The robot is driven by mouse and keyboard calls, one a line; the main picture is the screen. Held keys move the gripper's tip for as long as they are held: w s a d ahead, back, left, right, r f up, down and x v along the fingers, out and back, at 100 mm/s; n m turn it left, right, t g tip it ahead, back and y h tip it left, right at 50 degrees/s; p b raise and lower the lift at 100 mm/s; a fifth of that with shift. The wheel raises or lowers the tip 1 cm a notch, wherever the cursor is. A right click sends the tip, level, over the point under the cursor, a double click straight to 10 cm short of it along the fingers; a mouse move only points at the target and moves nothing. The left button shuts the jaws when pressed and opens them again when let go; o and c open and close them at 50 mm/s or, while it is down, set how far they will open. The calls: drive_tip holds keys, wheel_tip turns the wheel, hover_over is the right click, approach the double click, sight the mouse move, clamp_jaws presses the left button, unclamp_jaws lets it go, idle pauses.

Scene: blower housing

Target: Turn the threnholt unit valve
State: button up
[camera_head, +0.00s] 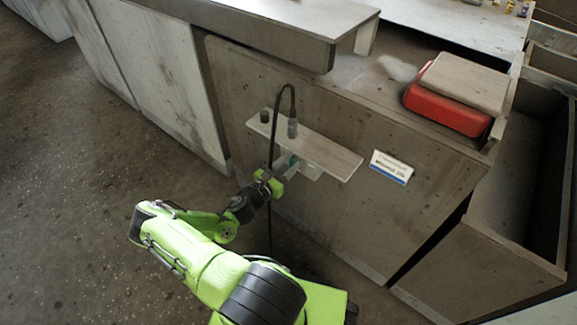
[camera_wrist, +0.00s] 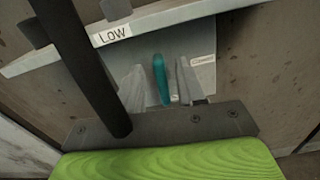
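The valve's teal handle (camera_wrist: 161,80) stands out from a grey plate under a shelf in the wrist view. My gripper (camera_wrist: 158,86) is open, with one grey finger on each side of the handle. A gap shows on the left side and a narrower one on the right; I cannot tell whether either finger touches it. In the head view, my gripper (camera_head: 287,167) is at the cabinet front, just under the shelf, and only a small bit of teal shows there. The handle's base is not clearly visible.
A narrow shelf (camera_head: 335,158) with a "LOW" label (camera_wrist: 112,36) juts out just above my gripper. A black hose (camera_wrist: 82,65) hangs close in front on the left. A sign (camera_head: 391,167) is on the panel to the right. A red case (camera_head: 445,110) lies on the counter.

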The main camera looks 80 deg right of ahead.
drive_tip(key=shift+s+d, duration=0.15)
drive_tip(key=shift+d, duration=0.15)
drive_tip(key=shift+c, duration=0.3)
clamp_jaws()
